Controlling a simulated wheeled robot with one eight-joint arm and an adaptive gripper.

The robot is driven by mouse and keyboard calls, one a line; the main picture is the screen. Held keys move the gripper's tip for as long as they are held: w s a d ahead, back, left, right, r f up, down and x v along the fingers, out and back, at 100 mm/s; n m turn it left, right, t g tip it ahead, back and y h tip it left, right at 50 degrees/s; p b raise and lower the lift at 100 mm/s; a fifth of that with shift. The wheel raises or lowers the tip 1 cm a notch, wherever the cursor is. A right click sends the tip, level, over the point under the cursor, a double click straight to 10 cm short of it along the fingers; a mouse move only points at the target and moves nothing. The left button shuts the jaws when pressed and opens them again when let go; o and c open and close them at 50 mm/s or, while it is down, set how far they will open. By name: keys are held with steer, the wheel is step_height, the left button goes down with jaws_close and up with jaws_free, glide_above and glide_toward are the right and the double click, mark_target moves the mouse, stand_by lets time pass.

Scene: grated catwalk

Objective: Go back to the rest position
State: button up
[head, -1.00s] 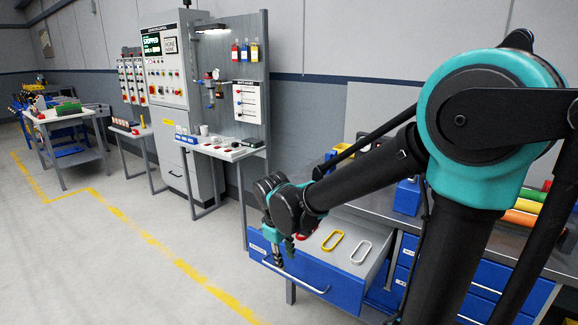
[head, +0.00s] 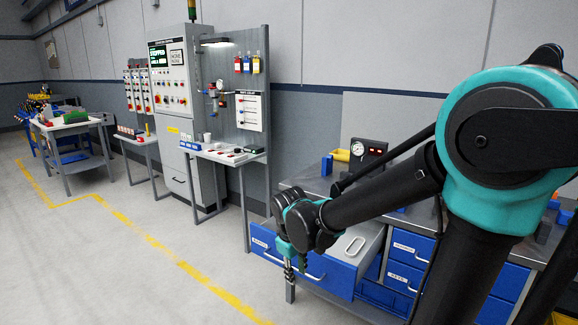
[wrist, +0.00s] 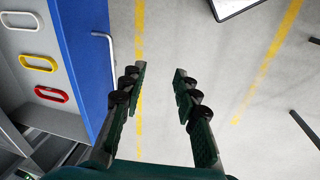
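My gripper (head: 288,280) hangs with its fingers pointing down, just outside the front of an open blue drawer (head: 335,276). In the wrist view my gripper (wrist: 160,72) has its two dark green fingers apart with only floor between them. It is open and empty. In the drawer lie a white ring (wrist: 20,20), a yellow ring (wrist: 38,63) and a red ring (wrist: 51,94). My arm hides part of the drawer in the head view.
The workbench with blue drawers (head: 410,250) stands at right, with a gauge box (head: 367,152) on top. A side table (head: 222,153) and a control cabinet (head: 172,90) stand further back. Open floor with yellow lines (head: 150,240) lies to the left.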

steer(key=s+d+f+m+t, duration=0.1)
steer(key=s+d+m, duration=0.3)
steer(key=d, duration=0.4)
steer(key=s+d+f+m+t+y, duration=0.1)
steer(key=s+d+f+m, duration=0.3)
steer(key=d, duration=0.5)
steer(key=shift+f+m, duration=0.15)
steer(key=shift+m, duration=0.55)
